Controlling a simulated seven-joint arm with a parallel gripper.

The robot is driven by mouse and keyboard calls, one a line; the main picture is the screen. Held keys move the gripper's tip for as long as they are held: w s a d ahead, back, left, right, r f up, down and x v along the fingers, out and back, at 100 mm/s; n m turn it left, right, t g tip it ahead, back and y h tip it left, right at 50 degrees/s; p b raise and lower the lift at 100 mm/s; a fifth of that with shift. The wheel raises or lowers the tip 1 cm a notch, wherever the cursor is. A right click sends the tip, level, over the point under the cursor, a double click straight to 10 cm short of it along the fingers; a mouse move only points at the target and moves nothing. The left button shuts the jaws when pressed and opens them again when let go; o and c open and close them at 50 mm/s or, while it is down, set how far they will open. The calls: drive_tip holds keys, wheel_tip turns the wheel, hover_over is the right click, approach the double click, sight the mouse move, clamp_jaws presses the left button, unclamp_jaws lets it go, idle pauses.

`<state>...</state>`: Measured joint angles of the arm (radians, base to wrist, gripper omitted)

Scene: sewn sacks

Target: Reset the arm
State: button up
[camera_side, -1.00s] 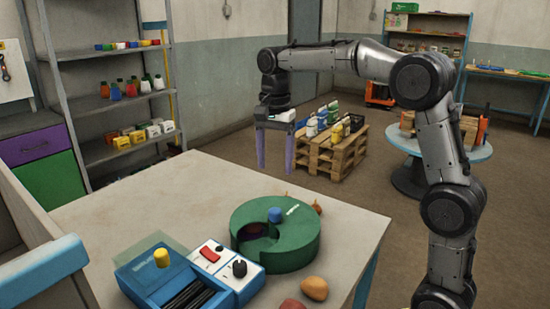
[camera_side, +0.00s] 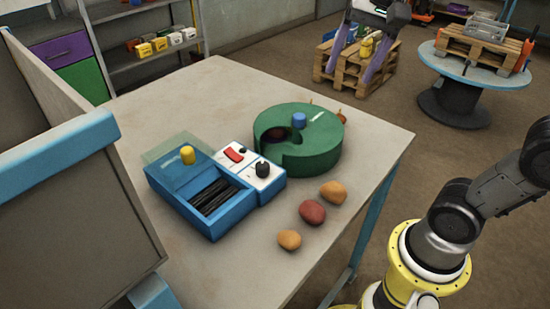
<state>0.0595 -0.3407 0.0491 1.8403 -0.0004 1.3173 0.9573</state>
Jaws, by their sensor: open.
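My gripper (camera_side: 349,75) hangs at the top of the side view, its two purple fingers apart with nothing between them. It appears in front of the wooden pallet (camera_side: 335,80), beyond the table's far edge and clear of everything on the table. Its upper part and most of my arm are cut off by the top and right edges. On the table (camera_side: 215,95) lie small rounded sack-like lumps: an orange one (camera_side: 333,192), a red one (camera_side: 312,212) and a tan one (camera_side: 289,240). Something small and orange (camera_side: 341,116) is partly hidden behind the green drum.
The green round drum (camera_side: 318,150) with a notch and blue knob stands on the table's right side. A blue box (camera_side: 215,222) with dark slats and a control panel (camera_side: 245,165) sits left of it. A grey panel (camera_side: 75,160) rises at left. The table's far left is bare.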

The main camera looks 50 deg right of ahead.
drive_tip(key=s+a+f+n+t, duration=0.1)
drive_tip(key=s+f+n+t, duration=0.1)
drive_tip(key=s+f+n, duration=0.7)
wheel_tip(320, 180, down, 2)
drive_tip(key=n, duration=0.2)
drive_tip(key=shift+s+a+n, duration=0.3)
drive_tip(key=shift+s, duration=0.1)
